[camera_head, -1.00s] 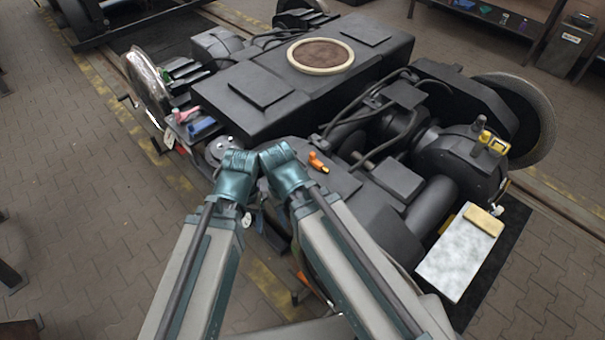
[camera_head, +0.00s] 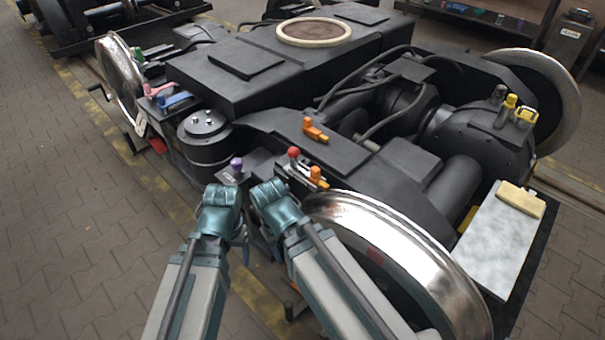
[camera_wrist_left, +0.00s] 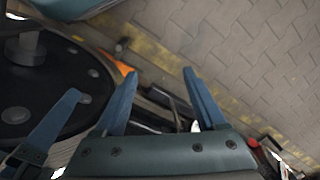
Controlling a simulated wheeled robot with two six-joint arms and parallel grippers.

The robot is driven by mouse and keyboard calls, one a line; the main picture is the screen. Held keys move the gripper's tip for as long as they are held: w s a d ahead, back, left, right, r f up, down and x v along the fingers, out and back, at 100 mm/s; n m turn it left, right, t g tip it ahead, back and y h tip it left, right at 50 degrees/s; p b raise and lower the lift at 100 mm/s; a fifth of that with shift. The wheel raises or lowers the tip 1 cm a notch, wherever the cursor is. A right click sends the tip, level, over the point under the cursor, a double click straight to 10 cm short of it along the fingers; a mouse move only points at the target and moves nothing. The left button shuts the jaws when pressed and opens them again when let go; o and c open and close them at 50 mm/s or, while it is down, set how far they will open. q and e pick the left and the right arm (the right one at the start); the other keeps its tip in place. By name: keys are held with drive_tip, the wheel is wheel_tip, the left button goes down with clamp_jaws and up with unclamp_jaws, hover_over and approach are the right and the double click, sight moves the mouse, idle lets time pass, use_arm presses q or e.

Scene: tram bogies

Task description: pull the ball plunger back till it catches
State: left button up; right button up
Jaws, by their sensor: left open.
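A lever-like part with a red ball (camera_head: 293,152) stands on the bogie's near side, just beyond my wrists in the head view. It looks like the ball plunger, but its stem is too small to read. My left gripper (camera_head: 246,250) points down below its teal wrist, largely hidden. In the left wrist view its two blue fingers (camera_wrist_left: 160,76) are spread, with nothing between them. My right arm's teal wrist (camera_head: 277,204) is close beside the left one. Its fingers are hidden in the head view; another blue finger at the left wrist view's lower left may be its own.
An orange knob (camera_head: 318,177) is beside the red ball, and an orange handle (camera_head: 315,130) is farther back. A purple knob (camera_head: 236,164) is near a black cylinder (camera_head: 204,140). A shiny wheel (camera_head: 400,250) is at right. Paved floor (camera_head: 70,230) at left is clear.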

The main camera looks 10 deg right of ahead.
use_arm(q)
drive_tip(key=w+a+f+n+t+h+b, duration=0.1)
drive_tip(key=w+a+f+n+h+b, duration=0.2)
drive_tip(key=w+f+n+b, duration=0.45)
drive_tip(key=w+d+r+n+t+h, duration=0.2)
drive_tip(key=w+d+r+n+h, duration=0.6)
drive_tip(key=d, duration=0.3)
drive_tip(key=w+d+r+n+t+h, duration=0.2)
drive_tip(key=w+r+n+h, duration=0.2)
drive_tip(key=r+n+h, duration=0.45)
drive_tip(key=w+d+r, duration=0.1)
drive_tip(key=w+d, duration=0.1)
drive_tip(key=d, duration=0.4)
drive_tip(key=w+d+r+y, duration=0.1)
drive_tip(key=w+d, duration=0.1)
drive_tip(key=d, duration=0.5)
drive_tip(key=shift+d+r+b, duration=0.2)
drive_tip(key=shift+r+b, duration=0.1)
drive_tip(key=shift+r, duration=0.05)
use_arm(e)
wheel_tip(320, 180, down, 10)
drive_tip(key=shift+f, duration=0.1)
use_arm(q)
clamp_jaws()
